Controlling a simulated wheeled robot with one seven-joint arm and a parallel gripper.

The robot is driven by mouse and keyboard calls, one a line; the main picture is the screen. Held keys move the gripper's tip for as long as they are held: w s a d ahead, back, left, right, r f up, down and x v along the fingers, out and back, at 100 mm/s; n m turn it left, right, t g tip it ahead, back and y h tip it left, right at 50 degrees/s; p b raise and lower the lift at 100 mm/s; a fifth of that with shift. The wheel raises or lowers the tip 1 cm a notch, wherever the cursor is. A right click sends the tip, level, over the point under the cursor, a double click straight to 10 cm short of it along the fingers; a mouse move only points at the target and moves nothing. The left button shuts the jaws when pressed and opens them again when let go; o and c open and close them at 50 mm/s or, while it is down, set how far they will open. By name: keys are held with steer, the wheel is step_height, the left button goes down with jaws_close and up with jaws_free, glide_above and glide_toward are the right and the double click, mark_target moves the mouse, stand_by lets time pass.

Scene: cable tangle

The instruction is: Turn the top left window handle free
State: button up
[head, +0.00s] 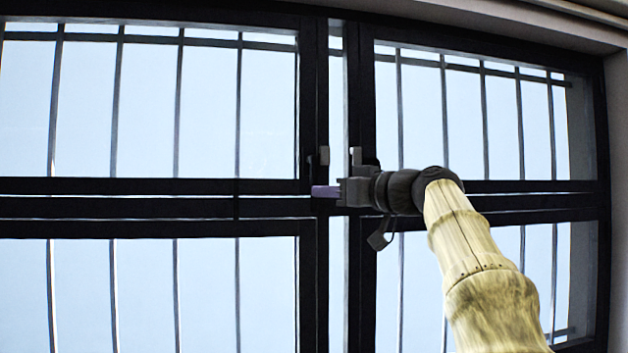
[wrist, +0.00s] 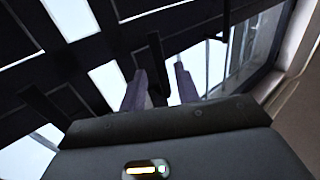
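In the wrist view the two purple fingers (wrist: 159,70) stand apart. A dark bar (wrist: 156,52) shows between and beyond their tips; I cannot tell if it is a handle or if a finger touches it.
A second pale handle (head: 355,156) sits on the upper right sash, just above my gripper's body. Dark crossbars (head: 150,207) divide the window into upper and lower panes. Thin vertical bars stand behind the glass. A pale wall (wrist: 300,60) edges the window at right.

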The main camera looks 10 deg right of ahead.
mark_target(316, 213)
steer(key=p+x, duration=0.2)
steer(key=x, duration=0.2)
steer(key=shift+w+a+r, duration=0.1)
steer(key=shift+r, duration=0.05)
steer(key=shift+w+a, duration=0.2)
steer(key=shift+w, duration=0.2)
steer(key=shift+f, duration=0.2)
jaws_close()
